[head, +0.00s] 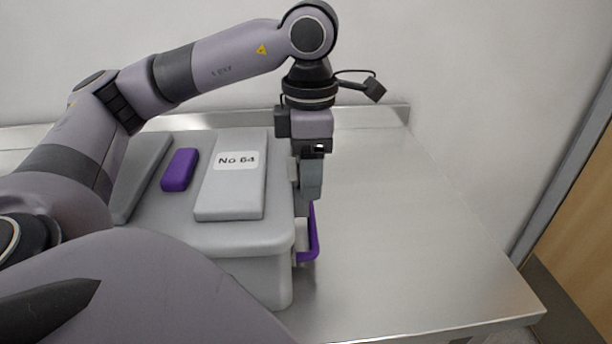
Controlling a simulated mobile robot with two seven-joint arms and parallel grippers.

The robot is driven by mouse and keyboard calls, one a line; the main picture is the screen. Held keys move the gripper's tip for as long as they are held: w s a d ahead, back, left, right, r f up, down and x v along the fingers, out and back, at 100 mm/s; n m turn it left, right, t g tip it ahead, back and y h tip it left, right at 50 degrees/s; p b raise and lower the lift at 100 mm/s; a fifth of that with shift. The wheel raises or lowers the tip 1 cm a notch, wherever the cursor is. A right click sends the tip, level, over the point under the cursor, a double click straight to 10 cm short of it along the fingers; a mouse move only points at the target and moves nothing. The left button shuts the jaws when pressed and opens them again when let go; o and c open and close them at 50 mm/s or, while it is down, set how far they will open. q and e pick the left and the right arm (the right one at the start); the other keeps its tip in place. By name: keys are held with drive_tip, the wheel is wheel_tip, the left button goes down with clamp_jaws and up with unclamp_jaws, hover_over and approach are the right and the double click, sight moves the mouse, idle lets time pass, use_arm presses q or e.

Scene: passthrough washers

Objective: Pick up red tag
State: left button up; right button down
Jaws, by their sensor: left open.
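I see no red tag in the head view. My left gripper (307,200) points down at the right side of a grey lidded box (270,236). It is open, and its fingertips are just above or beside a purple side handle (314,240); I cannot tell whether they touch it. The box lid has a raised grey panel (231,197) with a white label (236,160) reading "No 64" and a purple piece (180,169) to its left. My left arm hides the box's left part. My right gripper is not in view.
The box stands on a shiny metal table (420,230) with a raised back edge (370,116). The table is clear to the right of the box. A pale wall is behind, and a wooden door (585,230) is at the far right.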

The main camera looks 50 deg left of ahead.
use_arm(q)
drive_tip(key=shift+f, duration=0.15)
drive_tip(key=shift+c, duration=0.3)
clamp_jaws()
